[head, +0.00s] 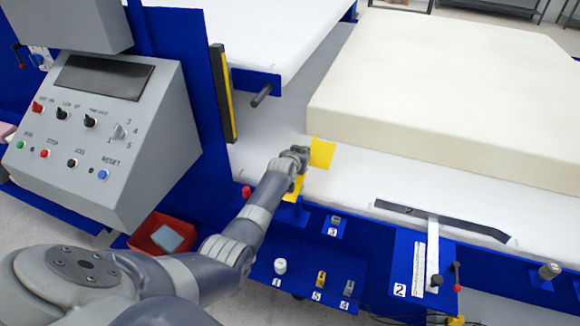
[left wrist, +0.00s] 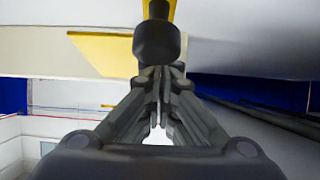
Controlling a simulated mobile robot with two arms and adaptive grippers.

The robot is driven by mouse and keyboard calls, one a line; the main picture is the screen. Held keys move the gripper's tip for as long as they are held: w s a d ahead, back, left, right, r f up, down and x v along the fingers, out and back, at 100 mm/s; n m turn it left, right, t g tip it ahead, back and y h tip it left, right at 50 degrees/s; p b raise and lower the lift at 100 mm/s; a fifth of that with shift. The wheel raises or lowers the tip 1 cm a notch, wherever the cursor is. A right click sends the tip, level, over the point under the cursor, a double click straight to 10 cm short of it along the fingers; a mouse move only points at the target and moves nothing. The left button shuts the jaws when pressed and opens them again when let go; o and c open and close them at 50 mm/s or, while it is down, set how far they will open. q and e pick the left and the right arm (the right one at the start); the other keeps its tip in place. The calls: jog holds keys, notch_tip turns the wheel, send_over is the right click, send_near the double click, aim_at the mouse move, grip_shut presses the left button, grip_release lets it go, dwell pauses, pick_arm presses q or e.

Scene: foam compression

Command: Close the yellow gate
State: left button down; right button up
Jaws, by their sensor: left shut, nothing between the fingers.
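The yellow gate (head: 322,153) stands at the left edge of the white bed, near the front corner of the foam block. Part of it is hidden behind my left gripper (head: 300,154), and more yellow shows below the wrist. My left gripper is shut and empty, right beside the gate. In the left wrist view, its closed fingertips (left wrist: 160,72) sit just below a dark round knob (left wrist: 156,41) on a yellow bar. A flat yellow panel (left wrist: 98,50) shows to the left of the knob. I cannot tell whether the fingers touch the knob. My right gripper is not in view.
A large cream foam block (head: 440,90) lies on the white bed. A grey control panel (head: 95,135) stands at the left. A red bin (head: 148,243) and a blue shelf with small numbered parts (head: 330,270) lie below my arm. A lever (head: 433,255) stands at right.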

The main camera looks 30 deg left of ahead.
pick_arm(q)
jog(key=shift+g, duration=0.5)
jog(key=f+b, duration=0.1)
jog(key=w+f+b, duration=0.1)
jog(key=w+f, duration=0.1)
jog(key=f, duration=0.1)
jog(key=shift+a+b, duration=0.2)
jog(key=shift+b, duration=0.2)
jog(key=shift+w+f+b, duration=0.1)
jog(key=shift+f+b, duration=0.3)
jog(key=shift+b, duration=0.15)
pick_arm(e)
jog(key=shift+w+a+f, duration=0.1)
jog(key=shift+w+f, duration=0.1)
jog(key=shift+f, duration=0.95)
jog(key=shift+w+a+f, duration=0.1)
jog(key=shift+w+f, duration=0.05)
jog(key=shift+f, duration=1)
pick_arm(q)
jog(key=shift+f, duration=0.15)
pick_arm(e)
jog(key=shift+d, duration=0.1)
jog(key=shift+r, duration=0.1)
